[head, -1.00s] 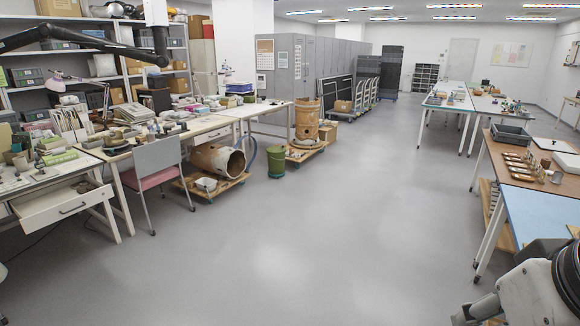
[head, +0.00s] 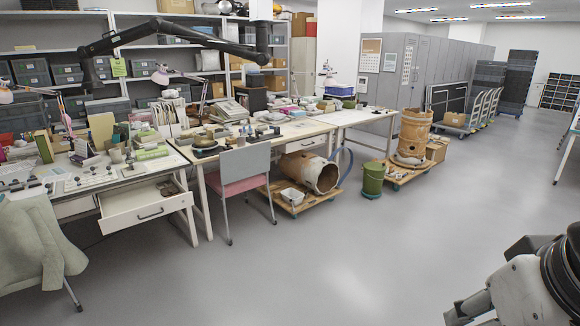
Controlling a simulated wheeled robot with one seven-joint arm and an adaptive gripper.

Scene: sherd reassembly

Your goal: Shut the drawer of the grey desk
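The desk (head: 132,172) at the left has a pale top and light legs. My gripper (head: 468,308) is at the lower right edge, partly cut off by the frame. It is far from the drawer, across open floor. I cannot tell whether its fingers are open or shut.
A chair with a pink seat (head: 244,186) stands just right of the drawer. A chair with a green-grey garment (head: 38,240) stands left of it. A wheeled board with a large pot (head: 310,172) and a green bucket (head: 373,178) are farther right. The middle floor is clear.

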